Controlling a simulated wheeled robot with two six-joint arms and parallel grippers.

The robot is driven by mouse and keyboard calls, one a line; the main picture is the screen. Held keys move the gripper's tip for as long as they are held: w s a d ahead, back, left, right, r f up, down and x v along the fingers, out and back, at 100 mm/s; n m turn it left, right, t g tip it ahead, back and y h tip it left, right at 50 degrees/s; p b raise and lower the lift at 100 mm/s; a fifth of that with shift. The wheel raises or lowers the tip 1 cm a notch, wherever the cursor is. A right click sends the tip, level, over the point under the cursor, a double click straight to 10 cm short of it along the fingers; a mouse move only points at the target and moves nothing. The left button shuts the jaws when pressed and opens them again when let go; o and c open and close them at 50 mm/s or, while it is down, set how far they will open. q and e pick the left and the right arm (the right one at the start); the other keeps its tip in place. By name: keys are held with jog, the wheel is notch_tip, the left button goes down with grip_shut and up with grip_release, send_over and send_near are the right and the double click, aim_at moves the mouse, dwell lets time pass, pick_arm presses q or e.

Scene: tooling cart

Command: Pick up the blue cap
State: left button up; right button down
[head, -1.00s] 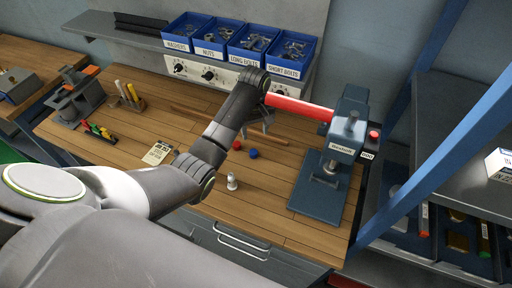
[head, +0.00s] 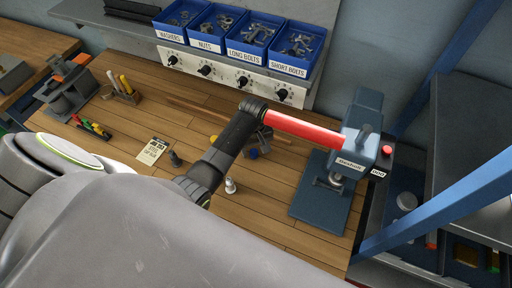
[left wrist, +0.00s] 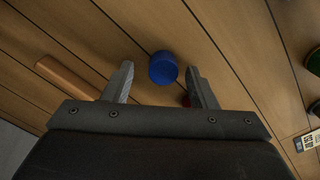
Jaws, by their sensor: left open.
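The blue cap (head: 251,153) lies on the wooden bench top in the head view, just below my left gripper (head: 262,140), which partly hides the area around it. In the left wrist view the round blue cap (left wrist: 163,67) shows between the two fingertips of my open left gripper (left wrist: 160,72), nearer the right finger. The fingers do not visibly grip it. My right gripper is not in view.
A press (head: 362,145) with a red bar (head: 300,130) stands right of my gripper. A small metal part (head: 230,186) and a dark peg (head: 175,159) stand nearby. Blue bins (head: 243,60) line the back. A wooden rod (left wrist: 66,76) lies left in the wrist view.

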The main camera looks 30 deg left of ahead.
pick_arm(q)
jog(key=shift+s+d+r, duration=0.1)
jog(key=shift+s+d, duration=0.05)
jog(key=shift+s+d+r, duration=0.1)
jog(key=shift+s+r, duration=0.05)
jog(key=shift+s, duration=0.05)
jog(key=shift+c, duration=0.5)
jog(key=shift+s, duration=0.15)
jog(key=shift+c, duration=4.6)
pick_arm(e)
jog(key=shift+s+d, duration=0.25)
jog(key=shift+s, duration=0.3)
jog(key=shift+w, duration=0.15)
